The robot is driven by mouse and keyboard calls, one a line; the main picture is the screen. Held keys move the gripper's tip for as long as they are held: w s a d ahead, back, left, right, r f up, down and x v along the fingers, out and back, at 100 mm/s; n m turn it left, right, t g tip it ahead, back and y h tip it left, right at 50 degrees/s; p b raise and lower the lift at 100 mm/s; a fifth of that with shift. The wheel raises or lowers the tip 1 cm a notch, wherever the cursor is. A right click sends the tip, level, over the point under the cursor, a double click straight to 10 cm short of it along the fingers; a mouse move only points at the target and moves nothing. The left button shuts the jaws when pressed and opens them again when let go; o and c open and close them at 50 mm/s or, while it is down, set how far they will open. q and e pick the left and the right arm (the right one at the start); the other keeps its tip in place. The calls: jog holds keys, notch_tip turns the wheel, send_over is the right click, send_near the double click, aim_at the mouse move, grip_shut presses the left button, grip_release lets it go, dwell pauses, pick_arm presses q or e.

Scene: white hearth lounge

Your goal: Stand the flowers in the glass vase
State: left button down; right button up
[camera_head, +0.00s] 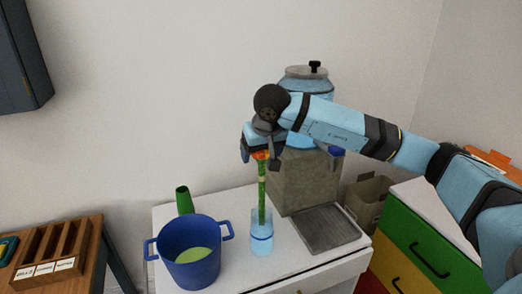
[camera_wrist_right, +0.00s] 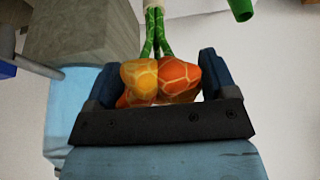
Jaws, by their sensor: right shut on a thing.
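My right gripper (camera_head: 261,153) is shut on the flowers (camera_head: 262,190) by their orange and yellow heads, which also show between its fingers in the wrist view (camera_wrist_right: 160,80). The green stems hang straight down, close to upright. The glass vase (camera_head: 261,243) is a clear blue cylinder standing on the white cabinet, directly below the gripper. The lower stem ends overlap the vase's upper part in the head view and appear to be inside its mouth; their exact depth is unclear. The vase is not clearly seen in the wrist view. My left gripper is not in view.
A blue pot (camera_head: 192,262) with two handles stands left of the vase, with a green bottle (camera_head: 184,200) behind it. A stone-coloured block (camera_head: 304,182) carries a blue dispenser at the back right. A grey tray (camera_head: 325,230) lies right of the vase.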

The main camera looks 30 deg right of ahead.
aim_at(262, 164)
jog(key=shift+f+b, duration=0.5)
jog(key=shift+f, duration=0.3)
jog(key=shift+f+b, duration=0.75)
jog(key=shift+f, duration=0.25)
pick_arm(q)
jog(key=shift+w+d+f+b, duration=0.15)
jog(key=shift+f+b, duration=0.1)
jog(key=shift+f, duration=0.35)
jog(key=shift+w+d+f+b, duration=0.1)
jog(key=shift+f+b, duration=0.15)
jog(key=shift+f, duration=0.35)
pick_arm(e)
jog(key=shift+f, duration=0.7)
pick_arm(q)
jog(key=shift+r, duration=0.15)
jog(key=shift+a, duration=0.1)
pick_arm(e)
jog(key=o, duration=1.2)
jog(key=shift+c, duration=0.2)
jog(key=shift+r, duration=0.15)
jog(key=shift+s+r, duration=0.15)
jog(key=shift+r, duration=0.2)
jog(key=v, duration=1.2)
jog(key=shift+s+r, duration=0.3)
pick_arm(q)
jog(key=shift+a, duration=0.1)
pick_arm(e)
jog(key=shift+a, duration=0.15)
